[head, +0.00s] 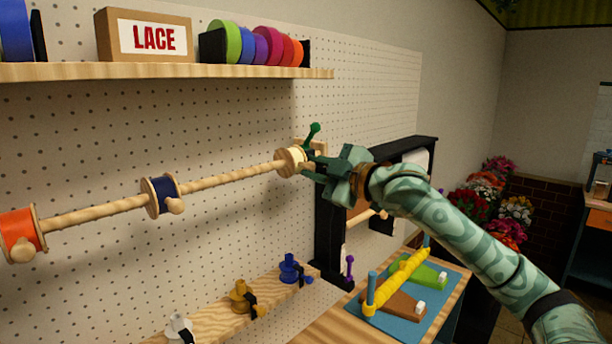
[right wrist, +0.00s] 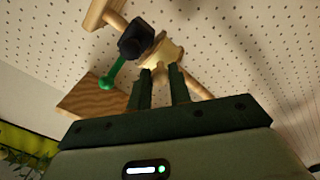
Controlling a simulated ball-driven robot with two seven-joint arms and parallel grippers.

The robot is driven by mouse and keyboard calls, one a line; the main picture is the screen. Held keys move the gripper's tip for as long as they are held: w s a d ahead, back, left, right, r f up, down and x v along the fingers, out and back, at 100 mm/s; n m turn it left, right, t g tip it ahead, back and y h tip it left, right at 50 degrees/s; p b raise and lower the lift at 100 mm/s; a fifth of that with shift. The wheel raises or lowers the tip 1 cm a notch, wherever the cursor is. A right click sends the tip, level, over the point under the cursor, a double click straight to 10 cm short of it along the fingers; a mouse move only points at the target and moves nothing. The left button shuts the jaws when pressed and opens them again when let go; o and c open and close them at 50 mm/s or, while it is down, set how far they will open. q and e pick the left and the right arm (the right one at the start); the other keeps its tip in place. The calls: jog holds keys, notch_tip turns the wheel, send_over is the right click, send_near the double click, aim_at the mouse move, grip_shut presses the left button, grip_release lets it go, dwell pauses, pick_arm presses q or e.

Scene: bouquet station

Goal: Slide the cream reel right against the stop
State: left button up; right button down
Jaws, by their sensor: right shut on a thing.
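The cream reel (head: 288,160), with pale wooden flanges, sits near the right end of the wooden rod (head: 235,176). It also shows in the right wrist view (right wrist: 168,50). My right gripper (head: 308,168) is shut on the reel's near side, its two fingers (right wrist: 162,88) close together there; the exact grip point is partly hidden. A dark collar (right wrist: 134,42) with a green lever (right wrist: 113,74) is beside the reel at the rod's end; it looks like the stop. The lever shows in the head view (head: 312,132). I cannot tell whether reel and collar touch. My left gripper is out of view.
A navy reel (head: 160,196) and an orange reel (head: 20,232) sit further left on the rod. Below are a ledge with small spools (head: 240,298) and a bench with a blue mat (head: 395,327).

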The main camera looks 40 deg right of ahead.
jog(key=shift+d+f, duration=0.1)
jog(key=shift+d, duration=0.25)
jog(key=c, duration=1.3)
grip_release()
jog(key=s+b, duration=0.1)
jog(key=s, duration=0.4)
jog(key=s+d+b, duration=0.1)
jog(key=s, duration=1)
jog(key=shift+s+d+b, duration=0.1)
jog(key=shift+d+b, duration=0.15)
jog(key=shift+b, duration=0.15)
